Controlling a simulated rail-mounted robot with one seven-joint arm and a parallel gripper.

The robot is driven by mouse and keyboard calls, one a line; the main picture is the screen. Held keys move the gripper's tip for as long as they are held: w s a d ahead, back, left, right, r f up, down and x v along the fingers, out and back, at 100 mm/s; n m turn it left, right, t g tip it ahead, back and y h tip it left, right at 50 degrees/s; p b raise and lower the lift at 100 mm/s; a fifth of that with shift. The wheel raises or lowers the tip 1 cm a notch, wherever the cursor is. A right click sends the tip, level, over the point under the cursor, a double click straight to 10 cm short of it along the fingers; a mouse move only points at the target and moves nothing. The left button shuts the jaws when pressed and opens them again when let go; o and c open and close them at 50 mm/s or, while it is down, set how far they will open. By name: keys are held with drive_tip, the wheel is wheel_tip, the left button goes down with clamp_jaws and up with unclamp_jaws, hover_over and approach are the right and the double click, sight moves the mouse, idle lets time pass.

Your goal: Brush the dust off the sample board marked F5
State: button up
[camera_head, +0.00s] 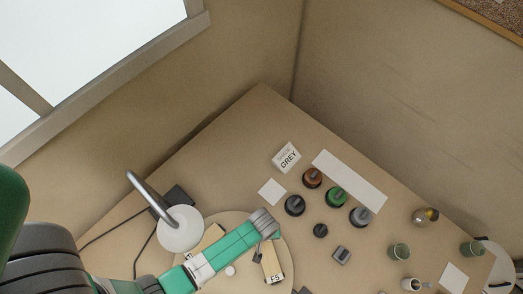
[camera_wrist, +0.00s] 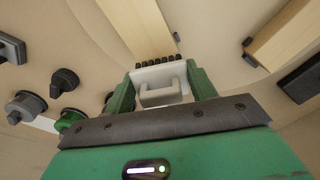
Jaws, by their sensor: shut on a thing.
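In the wrist view my gripper (camera_wrist: 158,82) is shut on a white brush (camera_wrist: 160,90) with a row of dark bristles pointing away from me. In the head view my arm reaches over the round pale disc (camera_head: 284,228), and the jaws and brush are not clear there. The sample board marked F5 (camera_head: 272,264) is a pale wooden block on the disc, just below the arm's end. The wrist view shows two wooden blocks, one just beyond the bristles (camera_wrist: 140,25) and one at the right (camera_wrist: 286,34). No marking on either is readable there, and I cannot tell whether the bristles touch.
Another pale block (camera_head: 208,238) lies on the disc, partly behind my arm. A lamp (camera_head: 180,228) stands at the left. Several round knob-topped items (camera_head: 336,196) stand behind the disc near a sign reading GREY (camera_head: 286,157). Cups (camera_head: 398,251) stand at the right.

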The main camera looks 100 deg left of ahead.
drive_tip(key=shift+r+p, duration=2.6)
drive_tip(key=shift+r, duration=0.25)
